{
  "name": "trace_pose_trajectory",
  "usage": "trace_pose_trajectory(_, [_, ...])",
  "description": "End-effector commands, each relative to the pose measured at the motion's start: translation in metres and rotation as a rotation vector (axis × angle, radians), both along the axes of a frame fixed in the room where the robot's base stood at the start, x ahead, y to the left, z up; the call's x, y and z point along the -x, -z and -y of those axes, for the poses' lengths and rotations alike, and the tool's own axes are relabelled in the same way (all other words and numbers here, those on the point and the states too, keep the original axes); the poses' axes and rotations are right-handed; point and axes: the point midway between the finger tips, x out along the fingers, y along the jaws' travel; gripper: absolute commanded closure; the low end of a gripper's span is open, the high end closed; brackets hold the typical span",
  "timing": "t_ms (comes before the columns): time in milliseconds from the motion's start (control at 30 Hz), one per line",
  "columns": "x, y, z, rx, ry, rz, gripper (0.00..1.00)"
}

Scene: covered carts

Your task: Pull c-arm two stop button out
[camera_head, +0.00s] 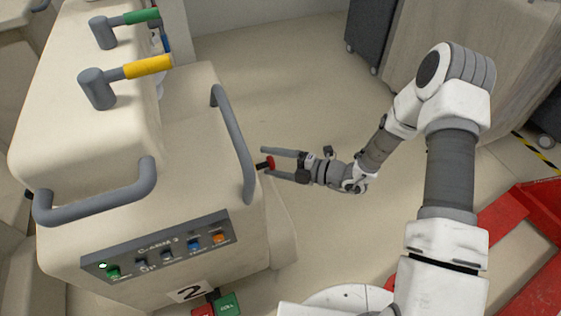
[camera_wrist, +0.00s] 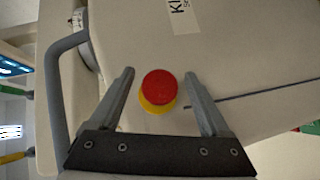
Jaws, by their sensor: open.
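The c-arm two cart (camera_head: 200,150) is cream-coloured, with a "C-ARM 2" panel and a "2" label on its front. Its stop button (camera_head: 266,163) is a red knob on the cart's right side. In the wrist view the red stop button (camera_wrist: 159,87) shows with a yellow base partly visible below it. My gripper (camera_head: 283,165) is open at the right side of the cart, with its fingers on either side of the button. In the wrist view my gripper (camera_wrist: 158,88) has visible gaps between each finger and the button.
A grey handle (camera_head: 235,140) rises beside the button, and it also shows in the wrist view (camera_wrist: 53,85). The front panel (camera_head: 157,255) has several coloured buttons. A red frame (camera_head: 530,205) lies on the floor at the right. Open floor (camera_head: 290,70) lies behind my gripper.

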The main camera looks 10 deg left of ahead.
Motion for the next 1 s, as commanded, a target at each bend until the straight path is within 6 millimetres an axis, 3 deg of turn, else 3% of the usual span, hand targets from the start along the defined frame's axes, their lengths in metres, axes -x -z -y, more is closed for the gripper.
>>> trace_pose_trajectory(267, [0.002,-0.004,0.015,0.000,0.003,-0.001,0.19])
trace_pose_trajectory(800, [0.029,-0.027,0.134,0.001,0.005,0.000,0.19])
trace_pose_trajectory(1000, [0.035,-0.031,0.160,0.000,0.004,0.002,0.19])
